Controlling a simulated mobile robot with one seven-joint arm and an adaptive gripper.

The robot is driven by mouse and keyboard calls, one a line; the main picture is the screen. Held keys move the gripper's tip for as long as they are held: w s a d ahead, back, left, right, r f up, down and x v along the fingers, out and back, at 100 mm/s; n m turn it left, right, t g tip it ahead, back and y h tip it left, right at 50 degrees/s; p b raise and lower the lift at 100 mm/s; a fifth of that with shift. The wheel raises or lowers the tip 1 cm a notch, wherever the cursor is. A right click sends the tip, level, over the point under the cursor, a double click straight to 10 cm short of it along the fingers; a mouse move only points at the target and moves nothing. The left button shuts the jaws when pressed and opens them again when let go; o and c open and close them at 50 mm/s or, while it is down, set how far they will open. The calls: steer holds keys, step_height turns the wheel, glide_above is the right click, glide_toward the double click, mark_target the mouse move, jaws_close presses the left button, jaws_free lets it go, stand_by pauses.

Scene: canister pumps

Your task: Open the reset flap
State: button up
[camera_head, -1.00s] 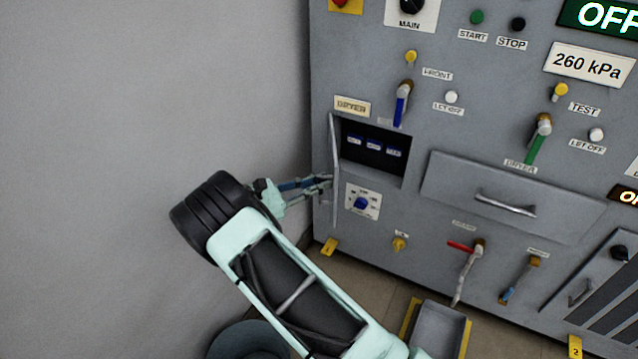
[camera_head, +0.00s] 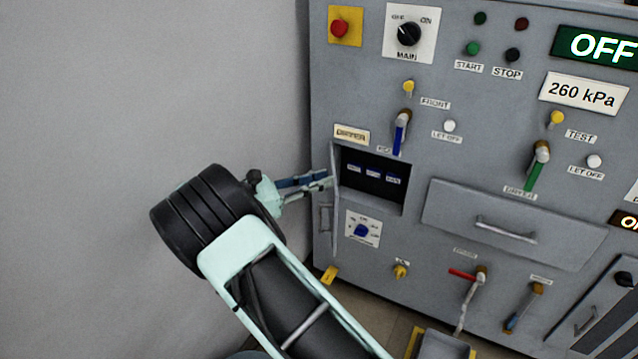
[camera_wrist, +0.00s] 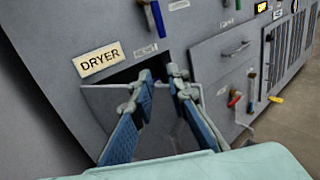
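The reset flap (camera_head: 326,215) is a grey panel at the left side of the recess under the DRYER label. It stands swung out to the left, with a small handle on its lower part. The recess (camera_head: 350,183) behind it is uncovered, and small blue-and-white parts show inside. My gripper (camera_head: 328,180) is at the flap's upper part, left of the recess. In the wrist view my gripper (camera_wrist: 160,88) has its fingers apart with nothing between the tips. The flap's grey face (camera_wrist: 105,100) shows behind the left finger. I cannot tell whether a finger touches it.
A blue-handled valve (camera_head: 401,132) is above the recess, and a blue rotary knob (camera_head: 362,230) is below it. A drawer (camera_head: 510,222) with a bar handle is to the right. The wall (camera_head: 150,90) is close on the left; free room lies before it.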

steer(key=shift+d, duration=0.1)
steer(key=shift+c, duration=1.3)
steer(key=d+m+g, duration=0.1)
steer(key=d, duration=0.1)
steer(key=s+d+m+g+p, duration=0.1)
steer(key=d+g, duration=0.1)
steer(key=d+m+g+p, duration=0.1)
steer(key=d+m, duration=0.1)
steer(key=shift+s+d+r, duration=0.3)
steer(key=shift+s+d, duration=0.1)
jaws_close()
steer(key=s+d+f+m+g+y+p, duration=0.45)
steer(key=m+g+y, duration=0.2)
steer(key=m, duration=0.45)
steer(key=s+d+f+m+g+y+p, duration=0.3)
steer(key=s+d+m+g+y+p, duration=0.25)
steer(key=m, duration=0.55)
steer(key=w+d+r+m+t+y+p, duration=0.25)
steer(key=w+r+m+t+y, duration=0.45)
steer(key=w+m+y, duration=0.55)
steer(key=s+a+f+m, duration=0.2)
steer(key=a+f, duration=0.4)
steer(key=a, duration=0.5)
steer(key=shift+s+a+f+m, duration=0.15)
steer(key=shift+s+a+m, duration=0.05)
steer(key=shift+a+m, duration=0.2)
